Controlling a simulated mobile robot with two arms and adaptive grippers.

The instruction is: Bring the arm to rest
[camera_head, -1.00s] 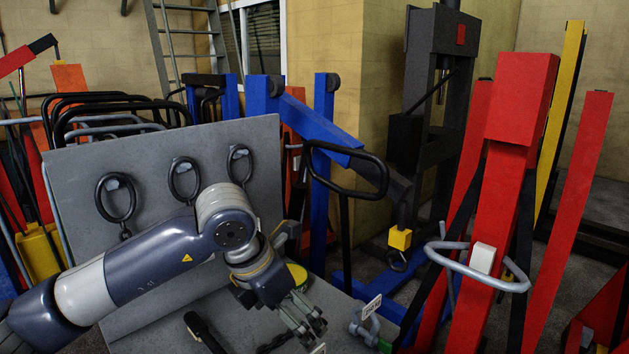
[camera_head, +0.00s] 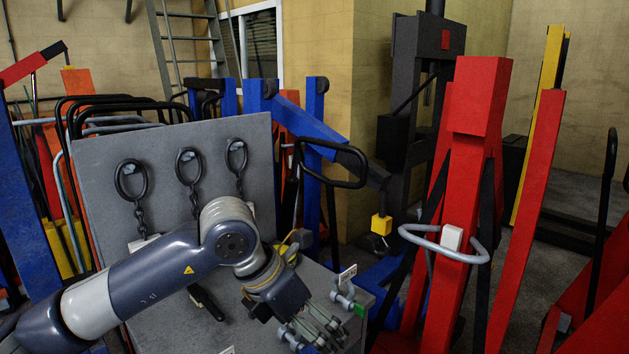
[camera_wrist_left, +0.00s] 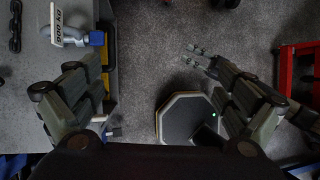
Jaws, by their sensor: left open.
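My left arm reaches in from the lower left of the head view, in front of a grey board. My left gripper (camera_head: 315,330) is at the lower middle, fingers pointing down and right, near the front edge of the grey bench top (camera_head: 258,312).
Chains hang on the upright grey board (camera_head: 160,150). A red frame with a grey handle (camera_head: 445,245) stands at right, with a blue hoist (camera_head: 320,130) behind. In the wrist view, a dark octagonal plate (camera_wrist_left: 187,118) and a red frame (camera_wrist_left: 290,75) show over grey floor.

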